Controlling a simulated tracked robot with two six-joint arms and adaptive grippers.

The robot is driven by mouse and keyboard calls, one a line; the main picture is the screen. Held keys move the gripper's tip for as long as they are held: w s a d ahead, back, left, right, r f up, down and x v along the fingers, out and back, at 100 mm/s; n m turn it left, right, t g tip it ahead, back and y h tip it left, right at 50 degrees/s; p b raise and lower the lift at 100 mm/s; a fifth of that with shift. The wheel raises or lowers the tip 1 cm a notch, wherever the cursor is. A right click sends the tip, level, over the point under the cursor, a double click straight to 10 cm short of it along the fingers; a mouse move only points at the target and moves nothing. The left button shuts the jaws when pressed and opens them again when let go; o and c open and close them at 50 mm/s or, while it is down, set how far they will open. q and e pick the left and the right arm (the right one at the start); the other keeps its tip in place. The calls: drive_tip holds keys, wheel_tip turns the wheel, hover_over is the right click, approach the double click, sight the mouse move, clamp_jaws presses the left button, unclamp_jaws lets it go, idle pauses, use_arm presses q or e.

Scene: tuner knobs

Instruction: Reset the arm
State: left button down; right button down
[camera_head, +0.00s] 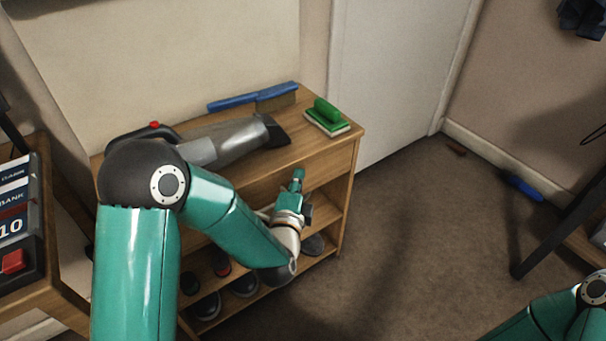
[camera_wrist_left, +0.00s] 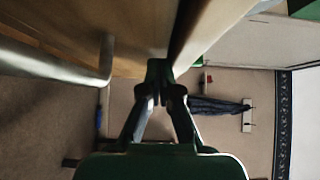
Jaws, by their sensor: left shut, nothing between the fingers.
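My left arm reaches in from the left in the head view, bent at the elbow. Its gripper (camera_head: 298,182) is in front of the wooden shelf unit (camera_head: 341,170), near the right part of its front, just below the top. In the left wrist view the left gripper (camera_wrist_left: 160,75) has its fingertips together with nothing between them. The wooden edge lies close by the fingertips there; I cannot tell whether they touch. My right arm shows only in part at the lower right of the head view, and its gripper is out of view.
On the shelf top are a grey handheld vacuum (camera_head: 225,142), a blue-handled brush (camera_head: 252,98) and a green scrubber (camera_head: 328,117). Shoes (camera_head: 243,285) sit on the lower shelves. A device with a red button (camera_head: 14,261) stands at left.

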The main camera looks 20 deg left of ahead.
use_arm(q)
drive_tip(key=s+d, duration=0.1)
drive_tip(key=s, duration=0.5)
drive_tip(key=s+d+f+n+g+h, duration=0.1)
drive_tip(key=s+f+n+g+h, duration=0.2)
drive_tip(key=f, duration=0.7)
drive_tip(key=s+d+f+n+g+h, duration=0.1)
drive_tip(key=s+d+f+n+g, duration=0.3)
drive_tip(key=f, duration=0.6)
drive_tip(key=s+f+n+g+h, duration=0.2)
drive_tip(key=s+f+n+g, duration=0.9)
drive_tip(key=s, duration=0.4)
wheel_tip(320, 180, up, 35)
drive_tip(key=t+p, duration=0.1)
drive_tip(key=p, duration=3.3)
drive_tip(key=shift+a+p, duration=0.2)
drive_tip(key=shift+p, duration=0.15)
